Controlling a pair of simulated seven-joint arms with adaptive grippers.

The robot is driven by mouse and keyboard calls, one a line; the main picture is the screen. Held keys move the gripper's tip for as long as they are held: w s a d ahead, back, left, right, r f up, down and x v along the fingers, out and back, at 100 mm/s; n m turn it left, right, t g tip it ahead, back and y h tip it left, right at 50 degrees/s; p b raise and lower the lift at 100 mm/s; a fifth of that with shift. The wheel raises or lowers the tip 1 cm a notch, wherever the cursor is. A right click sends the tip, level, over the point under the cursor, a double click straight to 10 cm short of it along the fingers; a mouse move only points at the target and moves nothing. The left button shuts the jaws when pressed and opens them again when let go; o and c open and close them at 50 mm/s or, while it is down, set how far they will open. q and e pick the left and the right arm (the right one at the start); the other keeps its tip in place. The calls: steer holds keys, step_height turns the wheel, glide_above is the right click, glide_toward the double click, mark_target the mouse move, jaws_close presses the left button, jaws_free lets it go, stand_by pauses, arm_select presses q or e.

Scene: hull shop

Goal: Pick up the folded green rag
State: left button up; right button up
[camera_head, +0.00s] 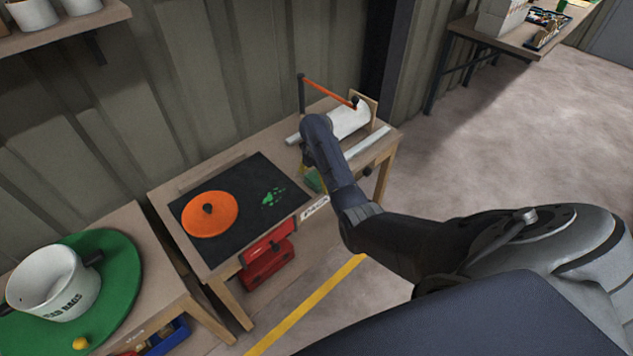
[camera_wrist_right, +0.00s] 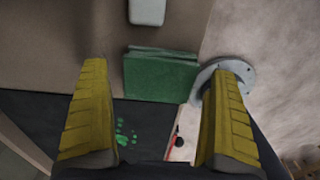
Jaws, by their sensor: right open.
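The folded green rag (camera_wrist_right: 160,75) lies on the wooden bench, near its front edge, in the right wrist view. In the head view only part of the rag (camera_head: 314,181) shows, below my right gripper and arm. My right gripper (camera_wrist_right: 158,105) is open, its two yellow fingers apart, with the rag beyond and between the fingertips. The fingers do not appear to touch the rag. In the head view my right gripper (camera_head: 306,170) is mostly hidden by its own arm. My left gripper is not in view.
A black mat (camera_head: 247,222) with an orange disc (camera_head: 209,214) and green specks lies left of the rag. A red vise-like item (camera_head: 266,262) sits below the bench's front. A green disc holds a white pot (camera_head: 52,283).

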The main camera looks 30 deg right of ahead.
mark_target(316, 178)
steer(key=shift+f, duration=0.55)
steer(key=c, duration=1.2)
steer(key=shift+o, duration=0.2)
steer(key=shift+r, duration=0.1)
step_height(316, 178, up, 20)
